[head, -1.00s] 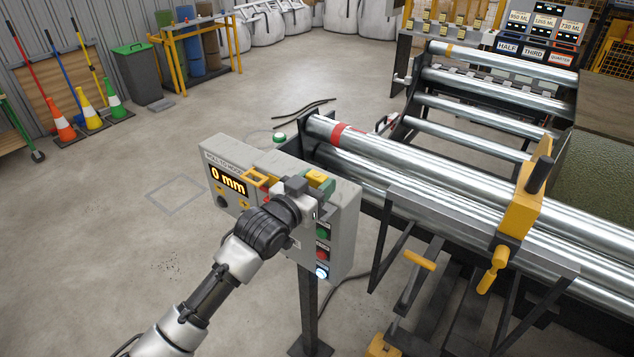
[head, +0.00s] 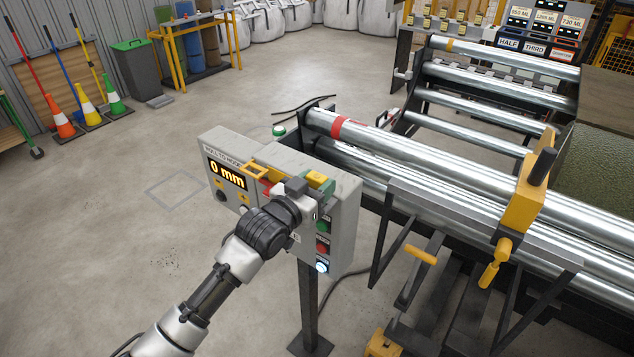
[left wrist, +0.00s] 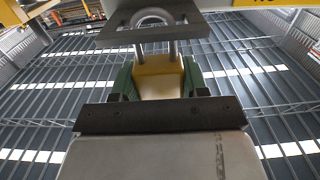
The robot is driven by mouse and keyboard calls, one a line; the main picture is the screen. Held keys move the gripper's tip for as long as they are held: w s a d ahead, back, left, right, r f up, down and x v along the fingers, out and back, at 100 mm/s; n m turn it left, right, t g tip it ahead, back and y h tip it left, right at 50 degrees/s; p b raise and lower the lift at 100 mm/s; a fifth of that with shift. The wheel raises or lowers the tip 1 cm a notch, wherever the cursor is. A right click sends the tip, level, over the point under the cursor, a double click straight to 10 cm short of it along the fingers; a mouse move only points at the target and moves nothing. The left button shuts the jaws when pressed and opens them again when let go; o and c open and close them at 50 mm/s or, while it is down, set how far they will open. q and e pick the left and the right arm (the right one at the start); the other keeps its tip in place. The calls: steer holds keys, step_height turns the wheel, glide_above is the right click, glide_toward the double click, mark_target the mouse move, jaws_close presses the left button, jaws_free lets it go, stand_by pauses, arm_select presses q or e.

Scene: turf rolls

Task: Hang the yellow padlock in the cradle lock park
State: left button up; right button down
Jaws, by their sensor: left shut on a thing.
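The yellow padlock (head: 318,176) is between the green-padded fingers of my left gripper (head: 316,184), at the upper right of the grey control box. In the left wrist view the padlock (left wrist: 158,76) sits between the fingers of the left gripper (left wrist: 157,84), its two metal shackle legs pointing up. The legs reach a dark plate (left wrist: 208,28) with an opening, where a rounded metal bar shows. I cannot tell whether the shackle hangs on that plate. No label shows which part is the cradle lock park. My right gripper is out of view.
The control box (head: 345,215) on a post shows "0 mm" and has several buttons. A yellow frame (head: 262,172) juts from its face beside my left gripper. Long steel rollers (head: 400,150) lie to the right. Open floor (head: 110,230) is at the left.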

arm_select(q)
steer(key=shift+f+b, duration=0.8)
steer(key=shift+f, duration=0.5)
steer(key=o, duration=1)
steer(key=shift+o, duration=0.2)
steer(key=b+v, duration=0.2)
steer(key=v, duration=0.9)
